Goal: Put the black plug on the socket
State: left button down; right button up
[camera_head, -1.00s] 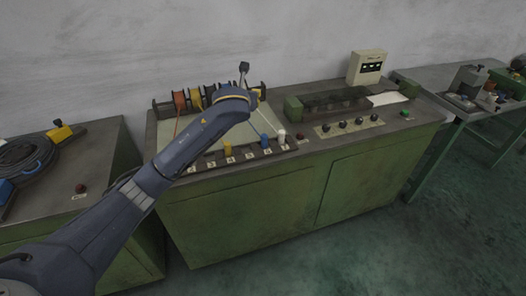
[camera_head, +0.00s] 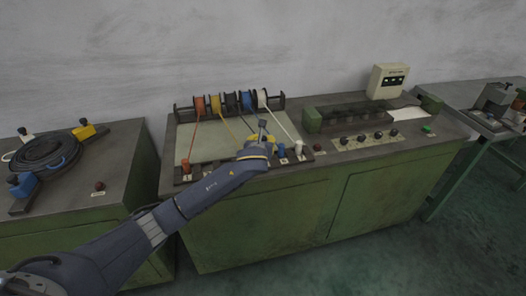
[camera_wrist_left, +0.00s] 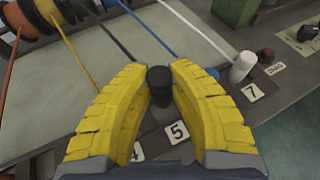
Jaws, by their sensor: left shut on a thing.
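The black plug (camera_wrist_left: 159,80) stands upright between the two yellow fingers of my left gripper (camera_wrist_left: 160,90) in the left wrist view. The fingers are shut on it. It is at the row of numbered sockets, just behind the label 5 (camera_wrist_left: 177,131). The socket itself is hidden, so I cannot tell whether the plug is seated. In the head view my left wrist (camera_head: 256,152) covers this part of the row, and the plug does not show. A black wire (camera_wrist_left: 118,46) runs from its spool towards the plug. My right gripper is not in view.
A white plug (camera_wrist_left: 242,66) stands at label 7, with a blue plug (camera_head: 282,150) to its left. Colored wires cross the pale panel from the spools (camera_head: 230,102). A red button (camera_head: 316,147) lies right of the row. A black cable coil (camera_head: 48,150) rests at left.

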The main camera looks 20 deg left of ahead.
pick_arm(q)
jog(key=shift+f, duration=2.4)
jog(key=shift+f, duration=0.15)
jog(key=c, duration=1.2)
grip_release()
jog(key=shift+c, duration=0.2)
